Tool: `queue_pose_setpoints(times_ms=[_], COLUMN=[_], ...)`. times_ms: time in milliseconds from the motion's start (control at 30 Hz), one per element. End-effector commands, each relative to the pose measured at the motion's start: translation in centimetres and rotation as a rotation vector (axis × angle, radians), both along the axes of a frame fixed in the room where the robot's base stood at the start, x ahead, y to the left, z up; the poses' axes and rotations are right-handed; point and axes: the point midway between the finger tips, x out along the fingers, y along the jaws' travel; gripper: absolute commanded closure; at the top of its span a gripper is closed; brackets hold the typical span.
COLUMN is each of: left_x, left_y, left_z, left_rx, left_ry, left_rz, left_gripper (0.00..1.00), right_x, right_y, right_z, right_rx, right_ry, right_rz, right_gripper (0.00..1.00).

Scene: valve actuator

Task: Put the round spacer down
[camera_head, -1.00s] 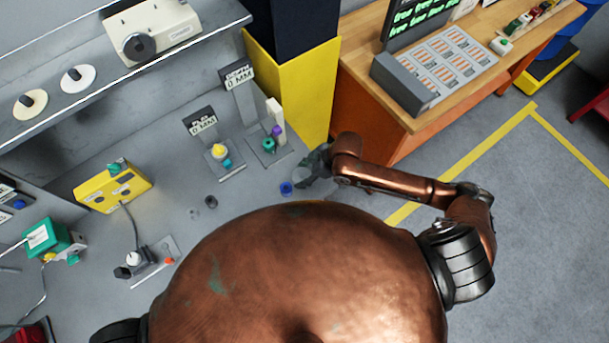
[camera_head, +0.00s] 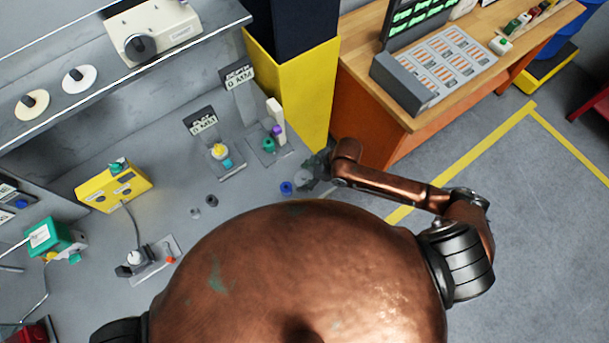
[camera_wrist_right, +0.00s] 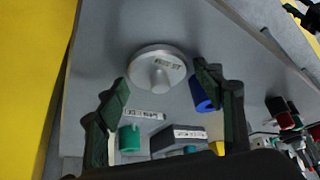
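My right gripper (camera_head: 312,168) is low over the right part of the grey bench. In the right wrist view its two dark fingers (camera_wrist_right: 162,84) are apart, with nothing seen clamped between them. Beyond the fingertips lies a round silver disc with a central post and a label (camera_wrist_right: 157,68). A blue ring-like cylinder (camera_head: 286,188) stands on the bench just left of the gripper. In the wrist view this blue cylinder (camera_wrist_right: 201,96) is partly hidden by the right-hand finger. I cannot tell which round part is the spacer. My left gripper is not in view.
Gauge stands with "0 MM" signs (camera_head: 203,122) rise behind. A yellow column (camera_head: 305,95) and an orange workbench (camera_head: 370,125) are close to the right arm. A yellow box (camera_head: 113,187) sits to the left.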

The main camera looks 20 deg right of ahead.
Motion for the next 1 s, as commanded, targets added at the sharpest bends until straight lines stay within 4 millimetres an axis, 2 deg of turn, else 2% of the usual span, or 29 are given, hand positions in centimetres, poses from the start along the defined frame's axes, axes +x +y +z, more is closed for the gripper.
queue_pose_setpoints(times_ms=[333,467,1000], left_x=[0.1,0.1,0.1], left_y=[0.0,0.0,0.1], left_z=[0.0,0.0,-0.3], left_rx=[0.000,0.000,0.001], left_ry=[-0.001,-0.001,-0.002], left_rz=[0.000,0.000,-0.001], left_gripper=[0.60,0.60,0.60], right_x=[0.0,0.0,-2.1], right_y=[0.0,-0.3,-4.8], right_z=[0.1,0.8,9.4], right_rx=[0.001,0.000,-0.002], right_ry=[0.000,-0.002,-0.001], right_rz=[0.000,-0.001,-0.001], right_gripper=[0.31,0.31,0.31])
